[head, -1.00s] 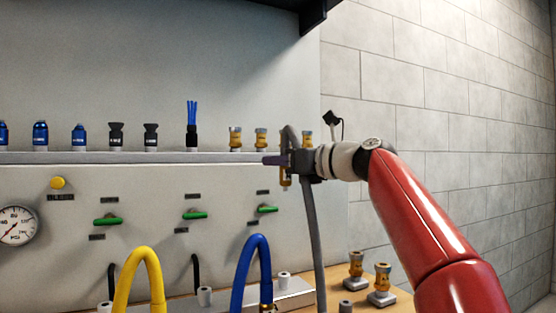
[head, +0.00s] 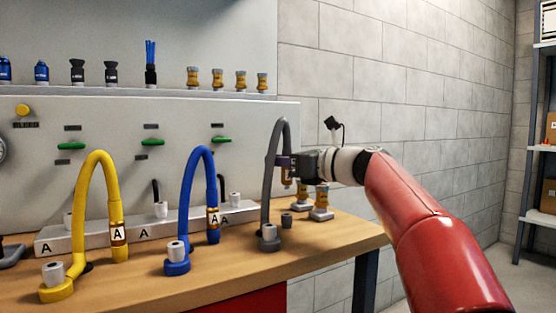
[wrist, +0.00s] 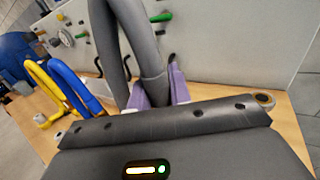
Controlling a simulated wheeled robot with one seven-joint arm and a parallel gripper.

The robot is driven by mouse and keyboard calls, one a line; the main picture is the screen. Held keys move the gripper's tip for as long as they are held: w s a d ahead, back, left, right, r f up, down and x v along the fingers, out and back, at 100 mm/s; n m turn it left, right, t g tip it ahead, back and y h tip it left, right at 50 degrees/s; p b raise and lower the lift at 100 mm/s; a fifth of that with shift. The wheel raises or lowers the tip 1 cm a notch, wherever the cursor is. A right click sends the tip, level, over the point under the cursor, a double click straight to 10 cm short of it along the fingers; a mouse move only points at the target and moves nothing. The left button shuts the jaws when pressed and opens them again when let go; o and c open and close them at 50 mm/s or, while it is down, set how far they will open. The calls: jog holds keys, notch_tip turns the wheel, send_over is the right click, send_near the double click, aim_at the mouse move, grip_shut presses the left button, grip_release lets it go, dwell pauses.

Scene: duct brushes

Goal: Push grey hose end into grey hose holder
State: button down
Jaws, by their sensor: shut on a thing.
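The grey hose (head: 270,190) rises from its base on the bench and arches over to my gripper (head: 286,162). My gripper is shut on the hose near its end. A brass end fitting (head: 287,179) hangs below the fingers, roughly upright, above the bench. A small grey stub (head: 287,220), which looks like the grey hose holder, stands on the bench below the fitting, with a gap between them. In the wrist view the purple fingers (wrist: 158,92) close on the grey hose (wrist: 148,50); the end and holder are hidden there.
Blue (head: 203,160) and yellow (head: 97,165) hoses arch on the left. Brass fittings on grey bases (head: 321,212) stand behind and right of the stub. The bench's right edge (head: 375,240) is near. A shelf with fittings (head: 215,93) runs along the panel.

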jog(key=shift+f, duration=0.15)
notch_tip(320, 180, down, 6)
jog(key=b, duration=0.6)
jog(key=shift+r+b, duration=0.25)
jog(key=shift+b, duration=0.1)
jog(key=shift+p, duration=1.05)
dwell(1.5)
jog(key=shift+f+b, duration=0.35)
jog(key=shift+f, duration=0.15)
dwell(0.3)
jog(key=c, duration=1.2)
grip_release()
jog(key=v, duration=0.7)
jog(key=shift+s+d+r, duration=0.1)
jog(key=shift+s+d, duration=0.1)
jog(key=shift+d, duration=0.15)
